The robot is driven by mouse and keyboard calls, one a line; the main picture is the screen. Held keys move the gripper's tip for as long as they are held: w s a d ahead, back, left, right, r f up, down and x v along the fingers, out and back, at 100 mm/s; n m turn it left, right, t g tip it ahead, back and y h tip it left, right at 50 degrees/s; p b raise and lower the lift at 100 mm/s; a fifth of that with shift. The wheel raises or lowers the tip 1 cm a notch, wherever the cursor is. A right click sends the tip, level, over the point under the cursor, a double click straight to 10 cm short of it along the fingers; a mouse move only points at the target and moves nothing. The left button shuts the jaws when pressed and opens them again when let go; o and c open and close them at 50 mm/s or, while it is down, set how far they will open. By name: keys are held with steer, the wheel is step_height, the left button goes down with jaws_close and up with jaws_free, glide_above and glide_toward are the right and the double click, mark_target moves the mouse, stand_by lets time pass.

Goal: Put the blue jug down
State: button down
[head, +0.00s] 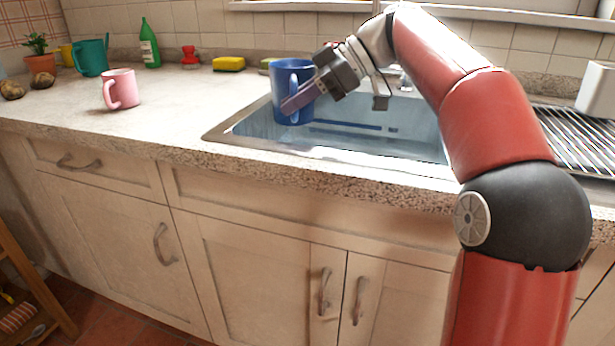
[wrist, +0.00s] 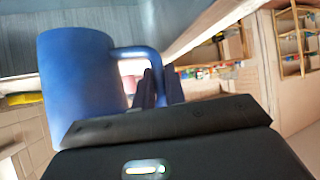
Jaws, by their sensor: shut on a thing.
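The blue jug (head: 281,72) is held by my gripper (head: 290,104) over the left part of the sink in the head view. The jug looks upright. My gripper comes from the right and is shut on its handle, which faces the camera. In the wrist view the blue jug (wrist: 82,85) fills the left, and its handle reaches right to my gripper's dark fingers (wrist: 160,88). The fingertips are partly hidden by the gripper body. I cannot tell how far the jug's base is above the sink floor.
A metal sink (head: 232,130) is set in the stone counter (head: 180,115). A pink mug (head: 121,89) stands left on the counter; a yellow sponge (head: 229,63), red object (head: 190,55) and green bottle (head: 149,44) stand behind. A drying rack (head: 575,135) with a white container (head: 597,90) is right.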

step_height(320, 180, down, 14)
steer(key=shift+f+b, duration=0.2)
steer(key=shift+b, duration=0.6)
steer(key=c, duration=1.9)
jaws_free()
steer(key=shift+f, duration=0.15)
steer(key=o, duration=0.4)
steer(key=shift+o, duration=0.2)
steer(key=shift+r, duration=0.2)
steer(key=v, duration=1.2)
steer(key=shift+p, duration=0.3)
